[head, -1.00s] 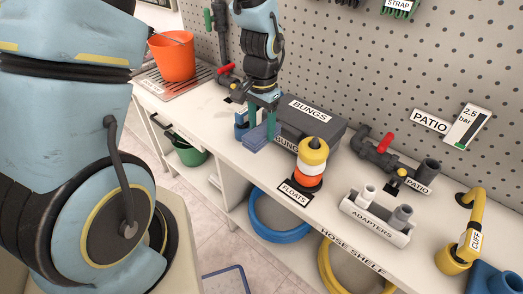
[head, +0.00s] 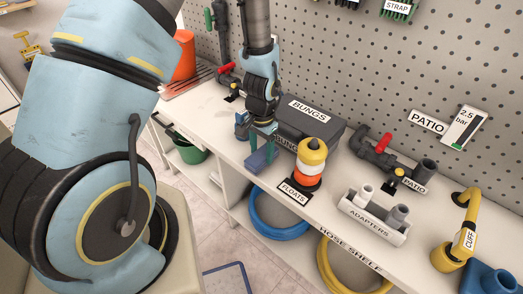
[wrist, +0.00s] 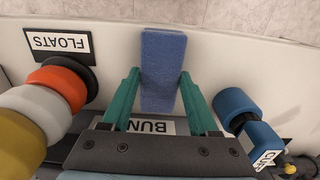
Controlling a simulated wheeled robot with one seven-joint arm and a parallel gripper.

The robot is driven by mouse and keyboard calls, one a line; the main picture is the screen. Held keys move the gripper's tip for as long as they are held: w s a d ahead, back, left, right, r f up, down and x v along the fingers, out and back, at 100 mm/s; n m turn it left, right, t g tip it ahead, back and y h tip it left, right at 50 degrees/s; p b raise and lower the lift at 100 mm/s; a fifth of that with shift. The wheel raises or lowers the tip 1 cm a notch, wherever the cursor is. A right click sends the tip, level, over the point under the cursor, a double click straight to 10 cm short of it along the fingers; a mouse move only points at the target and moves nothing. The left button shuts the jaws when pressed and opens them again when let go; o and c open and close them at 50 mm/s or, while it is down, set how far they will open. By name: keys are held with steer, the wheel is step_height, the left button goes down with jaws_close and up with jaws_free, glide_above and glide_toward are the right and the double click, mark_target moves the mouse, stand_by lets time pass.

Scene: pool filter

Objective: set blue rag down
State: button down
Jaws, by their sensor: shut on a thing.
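The blue rag (head: 259,158) is a flat blue slab between the green fingers of my gripper (head: 263,141). In the wrist view the rag (wrist: 163,65) stretches from between the fingertips (wrist: 158,82) towards the front edge of the shelf, its far end at about that edge. The fingers press on its two long sides. The rag is in front of the grey bungs box. I cannot tell whether it touches the shelf top or is held just above it.
The floats stack (head: 310,162) stands right of the rag on the white shelf (head: 220,131). The bungs box (head: 312,120) is behind. A blue fitting (wrist: 236,108) is close on the other side. The adapters tray (head: 374,216) is further right. An orange bucket (head: 183,58) stands far left.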

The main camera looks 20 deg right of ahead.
mark_target(261, 155)
steer(key=shift+f, duration=0.1)
steer(key=shift+c, duration=0.7)
jaws_free()
step_height(261, 155, up, 12)
steer(key=b, duration=0.3)
steer(key=a+r+n, duration=0.2)
steer(key=a+n, duration=0.1)
steer(key=a, duration=0.5)
steer(key=a+r+n+t, duration=0.1)
steer(key=a+r+n, duration=0.2)
steer(key=a, duration=0.6)
steer(key=w+a+r+n, duration=0.1)
steer(key=a+r+n, duration=0.2)
steer(key=a+n, duration=0.2)
steer(key=a, duration=0.3)
steer(key=shift+a+r+t, duration=0.15)
steer(key=shift+t, duration=0.15)
steer(key=shift+w, duration=0.1)
